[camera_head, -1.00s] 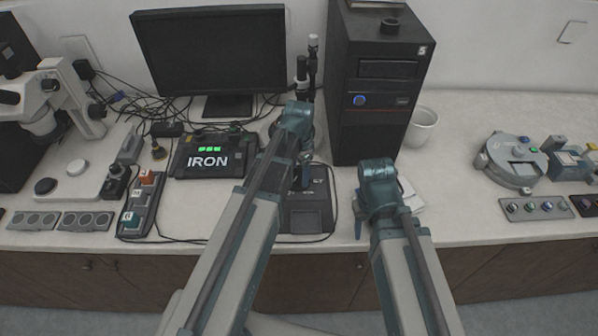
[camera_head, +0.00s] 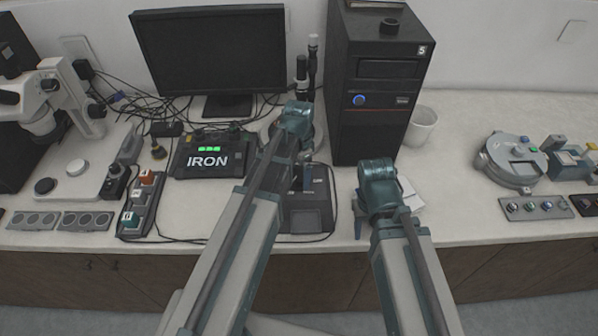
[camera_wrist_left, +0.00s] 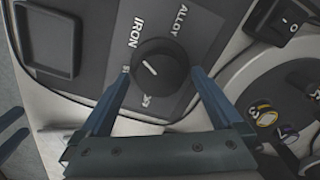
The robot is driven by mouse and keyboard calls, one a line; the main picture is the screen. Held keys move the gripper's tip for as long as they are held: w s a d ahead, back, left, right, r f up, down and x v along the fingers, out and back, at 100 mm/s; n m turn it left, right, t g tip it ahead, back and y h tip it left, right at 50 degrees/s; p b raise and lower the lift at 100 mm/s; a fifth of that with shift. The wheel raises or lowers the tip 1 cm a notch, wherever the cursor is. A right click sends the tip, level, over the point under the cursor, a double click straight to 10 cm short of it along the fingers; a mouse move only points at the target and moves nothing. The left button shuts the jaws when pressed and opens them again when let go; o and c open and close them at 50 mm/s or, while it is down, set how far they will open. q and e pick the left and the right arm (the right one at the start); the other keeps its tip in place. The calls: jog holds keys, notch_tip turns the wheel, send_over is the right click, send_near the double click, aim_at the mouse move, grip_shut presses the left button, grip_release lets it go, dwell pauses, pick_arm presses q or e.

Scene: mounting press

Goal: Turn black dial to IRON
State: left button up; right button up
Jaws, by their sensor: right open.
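The black dial (camera_wrist_left: 160,72) sits on a dark panel in the left wrist view, with a short white pointer line slanting to the upper left. The word IRON is printed at its upper left and ALLOY at its upper right; lower labels are partly hidden by a finger. My left gripper (camera_wrist_left: 162,80) is open, one finger on each side of the dial; I cannot tell whether they touch it. In the head view my left arm hides the dial on the dark device (camera_head: 312,215). The display (camera_head: 209,158) reads IRON. My right gripper (camera_head: 358,218) is open and empty, mostly behind its arm.
A computer tower (camera_head: 378,100) and monitor (camera_head: 212,50) stand behind the device. A row of switches (camera_head: 140,205) lies to the left, and a rocker switch (camera_wrist_left: 290,25) is near the dial. Cables run around the device.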

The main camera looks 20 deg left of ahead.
aim_at(300, 175)
pick_arm(q)
jog(key=shift+r, duration=0.15)
pick_arm(e)
jog(key=shift+r, duration=0.15)
pick_arm(q)
notch_tip(300, 175, up, 14)
jog(key=p, duration=1.3)
jog(key=shift+f+p, duration=0.25)
jog(key=shift+p, duration=0.15)
pick_arm(e)
notch_tip(300, 175, up, 14)
jog(key=shift+f, duration=0.25)
pick_arm(q)
jog(key=s+d+f+n+b, duration=0.1)
jog(key=s+d+n, duration=0.2)
jog(key=s+d, duration=0.2)
jog(key=s+d+f+n+y+b, duration=0.1)
jog(key=s+d+f+n+b, duration=0.1)
jog(key=s+d, duration=0.3)
jog(key=s, duration=0.4)
jog(key=shift+s+f+n, duration=0.2)
jog(key=shift+s+n, duration=0.2)
pick_arm(e)
notch_tip(300, 175, down, 4)
jog(key=shift+r, duration=0.25)
pick_arm(q)
jog(key=shift+a, duration=0.1)
pick_arm(e)
jog(key=shift+a, duration=0.1)
